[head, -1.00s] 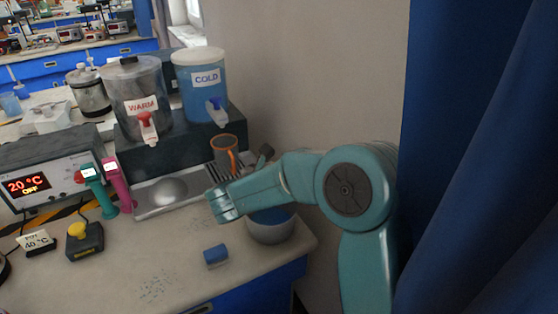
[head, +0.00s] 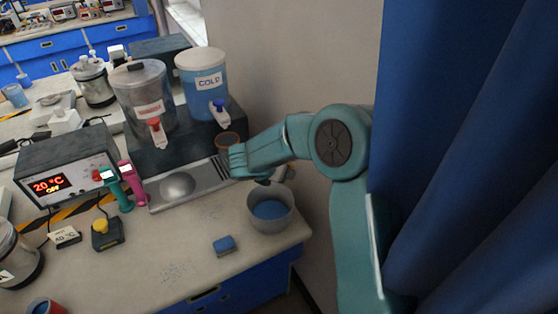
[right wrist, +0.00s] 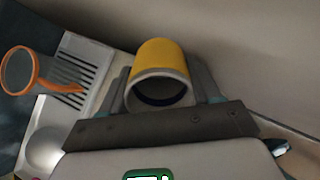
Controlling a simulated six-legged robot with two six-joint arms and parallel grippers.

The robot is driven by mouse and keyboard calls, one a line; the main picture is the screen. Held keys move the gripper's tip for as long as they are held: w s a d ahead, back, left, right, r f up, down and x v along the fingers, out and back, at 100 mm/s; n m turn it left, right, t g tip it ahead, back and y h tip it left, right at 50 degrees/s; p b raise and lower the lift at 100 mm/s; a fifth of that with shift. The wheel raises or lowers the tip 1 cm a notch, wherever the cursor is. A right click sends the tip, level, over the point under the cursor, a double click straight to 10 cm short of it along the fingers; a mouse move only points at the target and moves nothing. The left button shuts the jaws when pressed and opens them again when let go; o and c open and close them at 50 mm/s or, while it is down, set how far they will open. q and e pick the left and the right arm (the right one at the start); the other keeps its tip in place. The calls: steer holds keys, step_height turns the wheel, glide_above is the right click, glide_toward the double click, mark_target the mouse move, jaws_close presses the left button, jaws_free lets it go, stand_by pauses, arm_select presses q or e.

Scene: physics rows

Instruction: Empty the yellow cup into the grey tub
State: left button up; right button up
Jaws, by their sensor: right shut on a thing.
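The yellow cup (right wrist: 165,62) is between the fingers of my right gripper (right wrist: 163,92) in the right wrist view. Its grey rim and dark hollow mouth face the camera; no contents can be made out. In the head view I cannot make out the cup. The grey tub (head: 284,222) stands near the right end of the bench, with blue inside it. My right forearm passes behind and above the tub. My left gripper is out of view.
An orange-rimmed cup (right wrist: 35,72) stands by the slotted drip tray (head: 158,202), partly hidden by my arm in the head view. The warm (head: 140,100) and cold (head: 200,88) dispensers stand behind. A blue sponge-like block (head: 224,245) lies in front. A blue curtain (head: 460,150) hangs right.

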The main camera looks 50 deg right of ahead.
steer(key=shift+a+r+g+y+p, duration=0.15)
steer(key=shift+r+y+p, duration=0.65)
steer(key=shift+p, duration=1.7)
steer(key=shift+d+r+g+y+p, duration=0.2)
steer(key=shift+r+y+p, duration=0.6)
steer(key=shift+p, duration=1.65)
steer(key=shift+f+y, duration=0.2)
steer(key=shift+y, duration=0.1)
steer(key=shift+r+y, duration=0.15)
steer(key=shift+y, duration=0.25)
steer(key=shift+s+a+r+g+y, duration=0.1)
steer(key=shift+a+r+g+y, duration=0.1)
steer(key=shift+r+y, duration=0.4)
steer(key=shift+a+r+g+y, duration=0.25)
steer(key=shift+r+y, duration=0.15)
steer(key=shift+y, duration=0.35)
steer(key=shift+s+a+r+g+y, duration=0.1)
steer(key=shift+a+r+g+y, duration=0.1)
steer(key=shift+r+y, duration=0.4)
